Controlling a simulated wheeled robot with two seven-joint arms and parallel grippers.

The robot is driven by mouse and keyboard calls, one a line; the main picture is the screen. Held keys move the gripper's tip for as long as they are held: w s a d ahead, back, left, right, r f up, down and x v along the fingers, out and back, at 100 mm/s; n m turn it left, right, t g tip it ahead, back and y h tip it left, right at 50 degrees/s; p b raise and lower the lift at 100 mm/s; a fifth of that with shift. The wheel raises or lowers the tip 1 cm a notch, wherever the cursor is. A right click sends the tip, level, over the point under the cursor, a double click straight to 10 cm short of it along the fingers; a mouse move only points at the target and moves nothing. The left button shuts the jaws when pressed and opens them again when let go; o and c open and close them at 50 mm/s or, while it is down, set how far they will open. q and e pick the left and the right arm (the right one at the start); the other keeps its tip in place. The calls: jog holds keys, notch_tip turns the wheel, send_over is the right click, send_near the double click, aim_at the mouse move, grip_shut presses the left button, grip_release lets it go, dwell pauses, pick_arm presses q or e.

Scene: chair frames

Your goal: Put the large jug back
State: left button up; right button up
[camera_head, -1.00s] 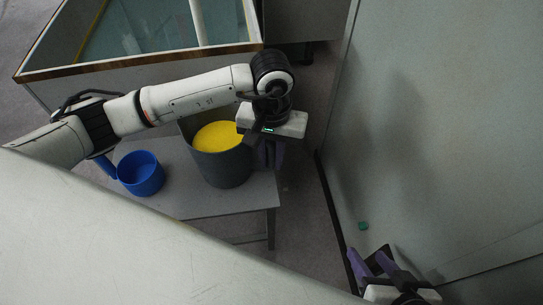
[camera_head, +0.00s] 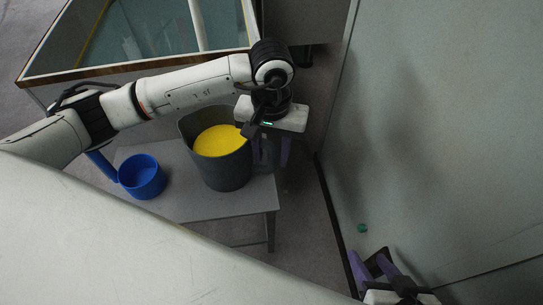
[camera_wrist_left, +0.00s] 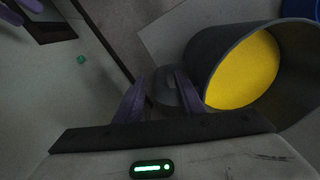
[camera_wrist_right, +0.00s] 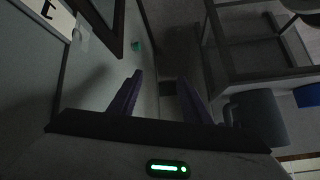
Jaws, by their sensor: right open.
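The large jug (camera_head: 222,172), dark grey with yellow contents, stands upright on the small grey table. It also shows in the left wrist view (camera_wrist_left: 203,65) and the right wrist view (camera_wrist_right: 262,120). My left gripper (camera_head: 275,158) points down at the jug's right side. In the left wrist view its fingers (camera_wrist_left: 160,80) are apart, with the grey handle (camera_wrist_left: 165,90) between or just behind them; I cannot tell whether they touch it. My right gripper (camera_head: 370,262) is open and empty near the wall, away from the jug; its fingers show in the right wrist view (camera_wrist_right: 160,80).
A blue mug (camera_head: 143,182) stands left of the jug on the table (camera_head: 225,204). A large glass-topped case (camera_head: 110,70) stands behind. A pale wall (camera_head: 450,120) rises at the right. A small green thing (camera_head: 362,228) is near the wall. Floor between table and wall is clear.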

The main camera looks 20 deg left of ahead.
pick_arm(q)
notch_tip(320, 180, up, 9)
jog(key=shift+r+p, duration=0.1)
jog(key=shift+p, duration=0.7)
dwell(1.9)
